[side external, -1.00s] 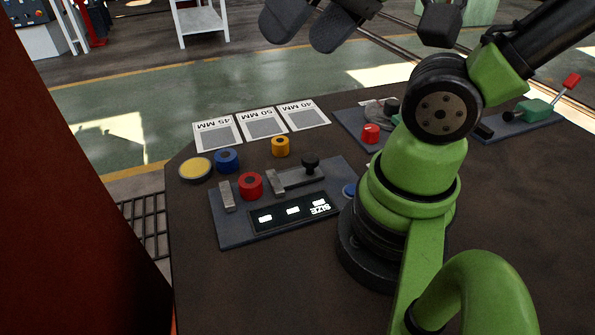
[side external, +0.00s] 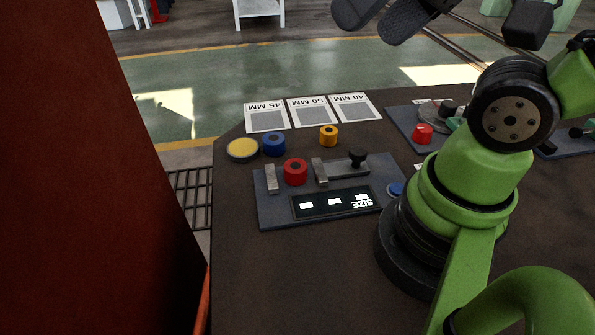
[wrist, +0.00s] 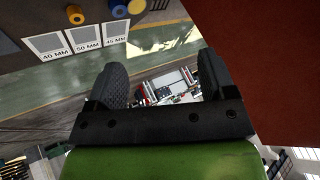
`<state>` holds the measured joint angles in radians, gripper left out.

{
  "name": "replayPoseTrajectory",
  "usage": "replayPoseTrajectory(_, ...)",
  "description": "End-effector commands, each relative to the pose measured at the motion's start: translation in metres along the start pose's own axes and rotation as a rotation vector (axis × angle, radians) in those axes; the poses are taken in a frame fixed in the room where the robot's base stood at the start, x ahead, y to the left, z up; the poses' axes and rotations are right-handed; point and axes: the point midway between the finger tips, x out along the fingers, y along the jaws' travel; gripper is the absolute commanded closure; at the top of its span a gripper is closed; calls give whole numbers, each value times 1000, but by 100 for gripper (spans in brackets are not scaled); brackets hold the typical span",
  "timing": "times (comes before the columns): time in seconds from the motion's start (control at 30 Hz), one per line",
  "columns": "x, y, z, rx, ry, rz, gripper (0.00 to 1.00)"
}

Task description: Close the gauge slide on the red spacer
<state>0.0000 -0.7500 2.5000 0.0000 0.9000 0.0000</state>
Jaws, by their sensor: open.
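The red spacer (side external: 295,172) stands on the gauge plate (side external: 265,213), between the fixed jaw (side external: 271,179) on its left and the gauge slide (side external: 343,168) on its right. The slide's jaw is close to the spacer; I cannot tell for sure whether they touch. The slide carries a black knob (side external: 357,158). My gripper (side external: 385,22) is open and empty, high at the top edge of the side view, well away from the gauge. In the wrist view its two dark fingers (wrist: 165,68) stand apart; the gauge and the red spacer are not seen there.
Blue (side external: 273,144) and yellow (side external: 328,135) spacers and a yellow disc (side external: 243,149) lie behind the gauge. Size cards (side external: 312,112) line the far table edge. A blue button (side external: 395,189) sits near my base. A dark red wall (side external: 90,180) fills the left.

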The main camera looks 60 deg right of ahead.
Motion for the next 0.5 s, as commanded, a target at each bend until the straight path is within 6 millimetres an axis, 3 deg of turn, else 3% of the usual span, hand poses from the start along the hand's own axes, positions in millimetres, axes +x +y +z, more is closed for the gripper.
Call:
replayPoseTrajectory(0.03,0,0,0,0,0,0,26)
replayPoseTrajectory(0.1,0,0,0,-1,-3,3,37)
replayPoseTrajectory(0.27,11,6,-10,-15,-68,64,37)
replayPoseTrajectory(0.5,54,38,-39,-74,-320,239,37)
